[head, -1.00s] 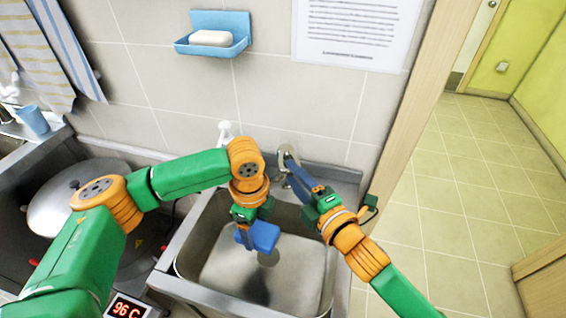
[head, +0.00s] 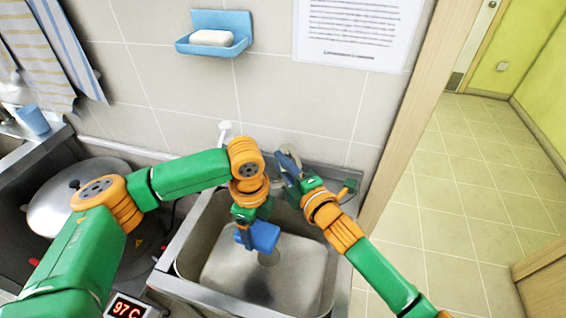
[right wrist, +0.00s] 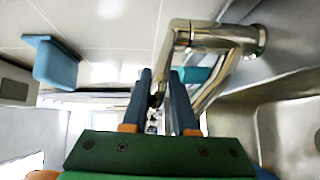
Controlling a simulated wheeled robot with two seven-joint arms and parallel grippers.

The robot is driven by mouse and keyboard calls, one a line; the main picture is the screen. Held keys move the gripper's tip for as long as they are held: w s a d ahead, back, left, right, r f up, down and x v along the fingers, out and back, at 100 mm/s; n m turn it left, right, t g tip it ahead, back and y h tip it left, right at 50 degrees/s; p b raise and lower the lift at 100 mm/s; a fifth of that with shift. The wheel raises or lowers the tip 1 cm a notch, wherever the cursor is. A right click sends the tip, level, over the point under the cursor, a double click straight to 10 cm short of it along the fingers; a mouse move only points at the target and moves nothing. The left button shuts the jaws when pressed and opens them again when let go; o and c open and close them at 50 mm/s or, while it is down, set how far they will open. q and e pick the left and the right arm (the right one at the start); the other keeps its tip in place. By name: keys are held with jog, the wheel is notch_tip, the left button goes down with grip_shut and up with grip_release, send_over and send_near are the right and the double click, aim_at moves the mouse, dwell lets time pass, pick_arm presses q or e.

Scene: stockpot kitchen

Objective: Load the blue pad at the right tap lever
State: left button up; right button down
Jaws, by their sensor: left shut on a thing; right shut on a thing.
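The blue pad (head: 262,236) hangs over the sink in the head view. My left gripper (head: 243,234) is shut on it, its fingers largely hidden by its own wrist. My right gripper (head: 289,166) is at the tap behind the sink, its two dark blue fingers pointing to the wall. In the right wrist view its fingers (right wrist: 162,88) are close together around something small and dark, apparently the tap lever, mostly hidden between them. The metal tap (right wrist: 205,40) stands just beyond and right of the fingers there.
The steel sink basin (head: 225,275) lies below both grippers. A lidded pot (head: 52,205) stands left, beside a display (head: 127,308) reading 97 C. A blue soap dish (head: 240,25) is on the wall. A wooden door frame (head: 408,105) bounds the right side.

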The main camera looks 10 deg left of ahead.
jog(key=shift+r, duration=0.55)
dwell(0.7)
jog(key=shift+w+a+r, duration=0.15)
jog(key=shift+w+r, duration=0.05)
jog(key=shift+r, duration=0.15)
jog(key=c, duration=0.8)
grip_release()
jog(key=shift+c, duration=0.2)
jog(key=shift+f, duration=0.25)
